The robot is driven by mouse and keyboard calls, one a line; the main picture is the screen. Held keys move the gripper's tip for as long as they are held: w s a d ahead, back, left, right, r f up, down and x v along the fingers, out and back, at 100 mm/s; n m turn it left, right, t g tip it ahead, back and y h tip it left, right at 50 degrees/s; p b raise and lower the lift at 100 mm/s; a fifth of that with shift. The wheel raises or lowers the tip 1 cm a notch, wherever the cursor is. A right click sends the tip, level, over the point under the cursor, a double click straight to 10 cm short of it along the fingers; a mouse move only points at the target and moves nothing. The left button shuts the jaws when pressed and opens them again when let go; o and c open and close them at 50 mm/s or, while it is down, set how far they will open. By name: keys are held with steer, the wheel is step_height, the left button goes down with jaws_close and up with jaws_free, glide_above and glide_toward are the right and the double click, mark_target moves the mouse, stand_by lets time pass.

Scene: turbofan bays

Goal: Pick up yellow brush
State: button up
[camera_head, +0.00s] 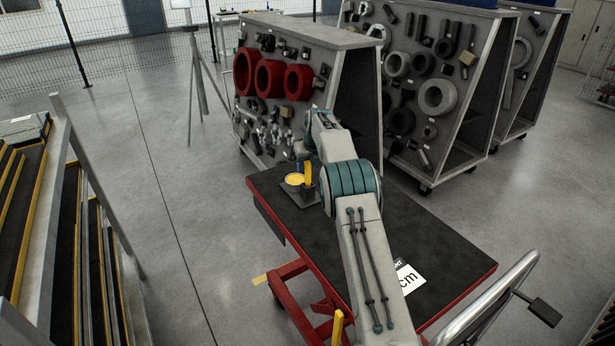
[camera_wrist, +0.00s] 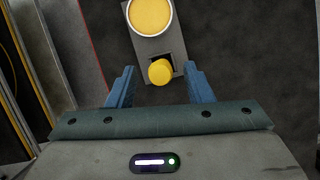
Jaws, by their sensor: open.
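The yellow brush (camera_head: 308,173) stands upright in a grey holder on the cart top, partly beside my arm in the head view. In the wrist view I look down on the brush's round yellow end (camera_wrist: 160,72), which rises from a dark square slot in the grey holder (camera_wrist: 145,48). My gripper (camera_wrist: 160,67) is open, with one blue finger on each side of the brush and a gap on both sides. I cannot tell how far the fingertips are above it. In the head view my arm hides most of the gripper.
A round container with a yellow top (camera_head: 295,179) sits on the same holder, also seen in the wrist view (camera_wrist: 152,15). The red-edged cart (camera_head: 440,250) has a dark, mostly bare top with a white label (camera_head: 408,277). A parts rack (camera_head: 290,45) stands close behind.

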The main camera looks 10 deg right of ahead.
mark_target(308, 179)
steer(key=shift+p+x, duration=0.3)
steer(key=shift+x, duration=1.05)
jaws_close()
steer(key=shift+r, duration=0.1)
